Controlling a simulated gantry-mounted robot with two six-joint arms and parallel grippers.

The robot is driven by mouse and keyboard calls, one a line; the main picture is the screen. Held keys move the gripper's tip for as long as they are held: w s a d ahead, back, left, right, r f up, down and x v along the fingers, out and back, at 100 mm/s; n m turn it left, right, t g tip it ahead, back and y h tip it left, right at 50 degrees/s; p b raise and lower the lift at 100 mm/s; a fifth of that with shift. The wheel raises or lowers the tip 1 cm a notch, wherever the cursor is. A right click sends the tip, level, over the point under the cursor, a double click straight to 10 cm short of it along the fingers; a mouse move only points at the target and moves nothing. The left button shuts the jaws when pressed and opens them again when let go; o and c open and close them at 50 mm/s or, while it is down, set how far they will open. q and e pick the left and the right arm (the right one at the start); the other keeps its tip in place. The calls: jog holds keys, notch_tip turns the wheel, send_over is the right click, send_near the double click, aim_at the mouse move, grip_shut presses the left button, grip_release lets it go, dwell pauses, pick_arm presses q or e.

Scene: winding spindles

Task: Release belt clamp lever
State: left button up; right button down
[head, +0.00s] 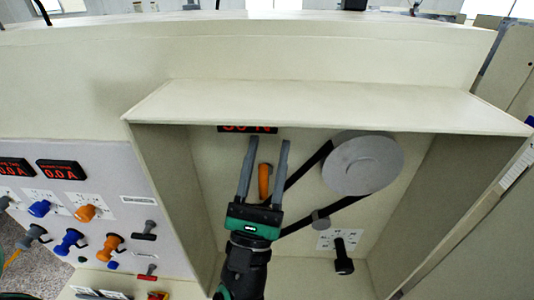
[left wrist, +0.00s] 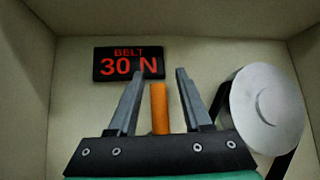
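An orange lever (head: 265,181) stands upright inside the recessed cream box, and it is probably the belt clamp lever. It also shows in the left wrist view (left wrist: 159,108). My left gripper (head: 269,141) is open, with one grey finger on each side of the orange lever. In the left wrist view, gaps show between the lever and both fingers (left wrist: 159,72). The lever's lower end is hidden behind the gripper body. A black belt (head: 345,205) runs around a large grey pulley (head: 363,163) and passes behind my gripper. My right gripper is not in view.
A display reading BELT 30 N (left wrist: 129,62) is on the back wall. Box side walls and a top ledge (head: 320,105) enclose the space. A control panel (head: 75,190) is left.

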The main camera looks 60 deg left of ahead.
pick_arm(q)
jog(key=b+v, duration=0.6)
jog(key=v, duration=0.5)
jog(key=shift+s+d, duration=0.15)
jog(key=shift+d, duration=0.1)
jog(key=shift+f, duration=0.15)
